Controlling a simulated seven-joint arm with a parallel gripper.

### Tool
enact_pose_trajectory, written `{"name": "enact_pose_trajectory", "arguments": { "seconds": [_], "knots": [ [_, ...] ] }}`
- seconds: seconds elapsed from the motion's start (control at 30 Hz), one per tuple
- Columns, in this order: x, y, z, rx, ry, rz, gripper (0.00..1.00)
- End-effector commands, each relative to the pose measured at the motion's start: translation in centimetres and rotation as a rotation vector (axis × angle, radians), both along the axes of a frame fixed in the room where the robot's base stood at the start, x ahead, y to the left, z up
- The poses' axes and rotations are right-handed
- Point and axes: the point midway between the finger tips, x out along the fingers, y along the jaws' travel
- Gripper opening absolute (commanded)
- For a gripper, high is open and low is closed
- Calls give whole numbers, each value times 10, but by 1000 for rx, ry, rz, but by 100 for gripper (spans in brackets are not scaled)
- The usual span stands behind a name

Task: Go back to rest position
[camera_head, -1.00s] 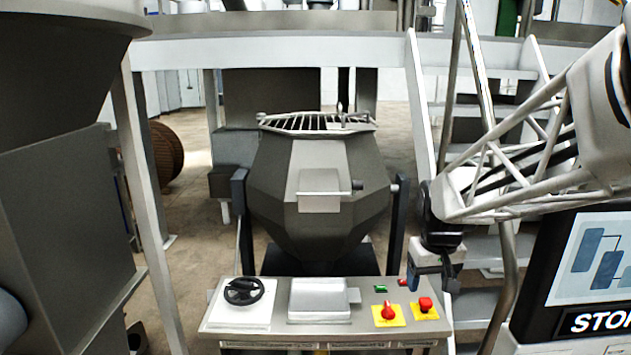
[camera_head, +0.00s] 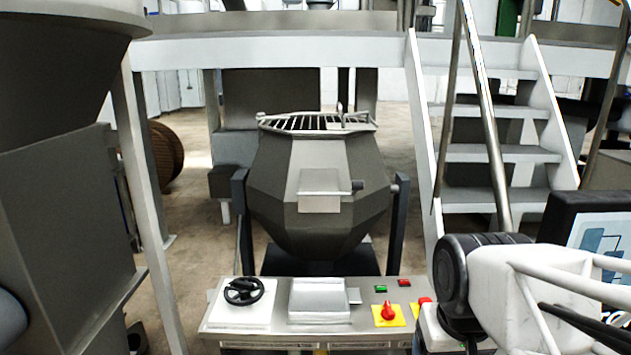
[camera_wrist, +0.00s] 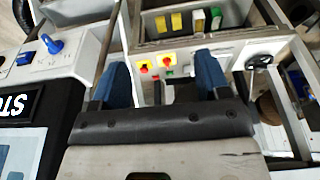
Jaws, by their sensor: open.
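My gripper (camera_wrist: 164,82) shows in the wrist view with its two blue fingers well apart and nothing between them. In the head view my arm fills the lower right corner, and the fingers are out of sight there. The control panel (camera_head: 270,328) stands at the bottom centre of the head view. It carries a red knob (camera_head: 388,312) on a yellow plate, a second red button (camera_head: 424,302) partly covered by my arm, and a black handwheel (camera_head: 243,291). In the wrist view, red controls (camera_wrist: 166,62) on yellow plates appear beyond the fingertips, apart from them.
A grey faceted drum (camera_head: 285,195) with a grated top stands behind the panel. White stairs (camera_head: 500,153) rise on the right, and a dark display (camera_head: 590,225) stands beside my arm. A large hopper (camera_head: 60,230) fills the left. Open floor shows between hopper and drum.

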Motion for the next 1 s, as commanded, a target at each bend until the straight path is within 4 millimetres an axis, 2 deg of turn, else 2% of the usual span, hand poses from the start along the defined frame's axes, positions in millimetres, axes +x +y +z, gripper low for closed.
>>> {"name": "enact_pose_trajectory", "arguments": {
  "seconds": [0.1, 0.3, 1.0],
  "knots": [
    [-16, 2, -2, 2, -8, -7, 69],
    [-27, 4, -5, 5, -12, -12, 69],
    [-27, 4, -5, 5, -12, -13, 69]
  ]
}}
